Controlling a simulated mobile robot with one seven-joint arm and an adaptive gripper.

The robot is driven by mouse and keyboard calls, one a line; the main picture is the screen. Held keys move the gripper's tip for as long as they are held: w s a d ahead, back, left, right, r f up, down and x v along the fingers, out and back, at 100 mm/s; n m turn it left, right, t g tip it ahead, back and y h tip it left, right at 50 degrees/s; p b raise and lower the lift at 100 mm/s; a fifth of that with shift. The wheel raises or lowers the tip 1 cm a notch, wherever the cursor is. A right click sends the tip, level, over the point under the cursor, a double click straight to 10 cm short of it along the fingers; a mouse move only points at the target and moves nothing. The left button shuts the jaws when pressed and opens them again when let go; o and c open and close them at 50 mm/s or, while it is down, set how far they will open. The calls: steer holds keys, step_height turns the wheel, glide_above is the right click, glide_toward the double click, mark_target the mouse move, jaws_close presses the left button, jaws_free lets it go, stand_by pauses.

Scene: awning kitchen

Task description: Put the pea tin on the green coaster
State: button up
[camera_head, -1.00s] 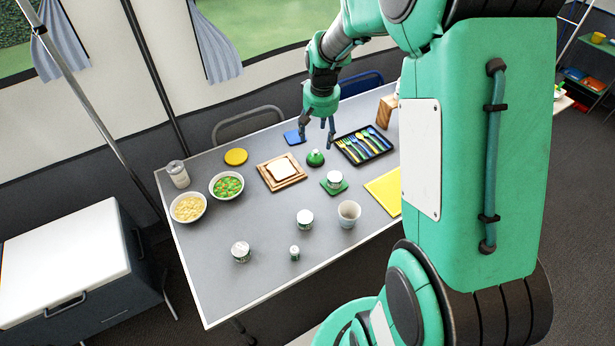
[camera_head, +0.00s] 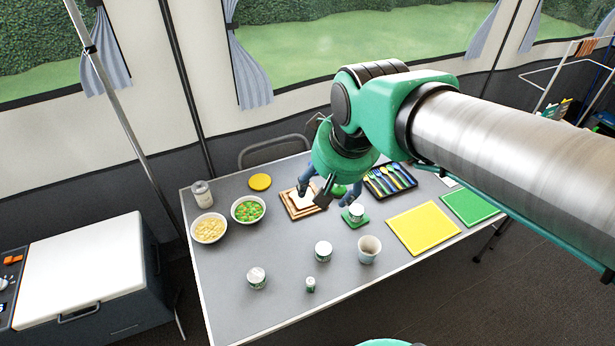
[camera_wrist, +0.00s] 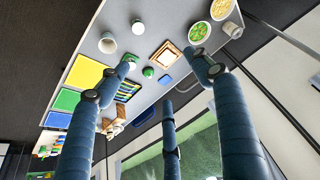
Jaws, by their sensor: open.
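A green coaster (camera_head: 362,222) lies on the grey table, with a white-lidded tin (camera_head: 356,210) standing on it. Two similar tins stand nearer the front: one at the middle (camera_head: 323,251) and one to its left (camera_head: 257,279). Their labels are too small to read, so I cannot tell which is the pea tin. My gripper (camera_head: 322,194) is open and empty above the table, over the bread board and left of the coaster. In the wrist view the spread fingers of my gripper (camera_wrist: 165,76) hold nothing, and a tin (camera_wrist: 137,27) shows beyond them.
A cup (camera_head: 369,250) stands just right of the middle tin, and a small jar (camera_head: 310,285) in front. Two bowls (camera_head: 209,229) are at left, a cutlery tray (camera_head: 390,180) behind the yellow board (camera_head: 424,228).

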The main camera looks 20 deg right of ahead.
steer(key=s+a, duration=0.2)
steer(key=s, duration=0.5)
steer(key=shift+s+a+r+n+t, duration=0.2)
steer(key=shift+a+r+n+t, duration=0.05)
steer(key=shift+a+n+t, duration=0.15)
